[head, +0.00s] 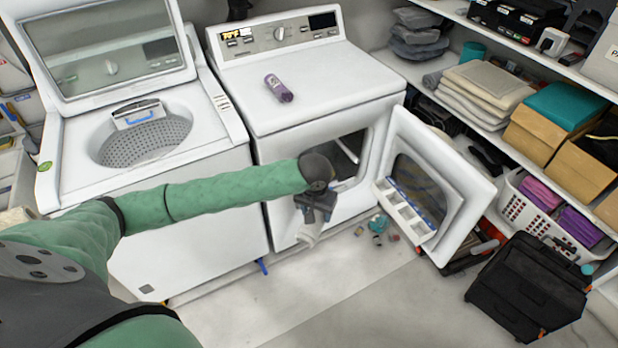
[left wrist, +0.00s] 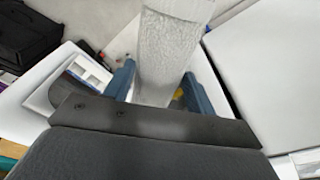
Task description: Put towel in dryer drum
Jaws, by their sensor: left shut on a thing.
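A pale grey-white towel (head: 309,236) hangs below my left gripper (head: 316,214) in the head view. In the left wrist view the towel (left wrist: 167,55) is between the two blue fingers of my left gripper (left wrist: 158,88), which is shut on it. The front-loading dryer (head: 320,85) stands at centre with its door (head: 455,175) swung open to the right. The dark drum opening (head: 352,148) is partly hidden by my left wrist. The gripper and towel are in front of the dryer, at the lower left of the opening. My right gripper is in neither view.
A top-loading washer (head: 190,185) with its lid up stands left of the dryer. A purple bottle (head: 278,88) lies on the dryer top. Small items (head: 378,224) lie on the floor below the door. A black case (head: 530,287) and loaded shelves are at right.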

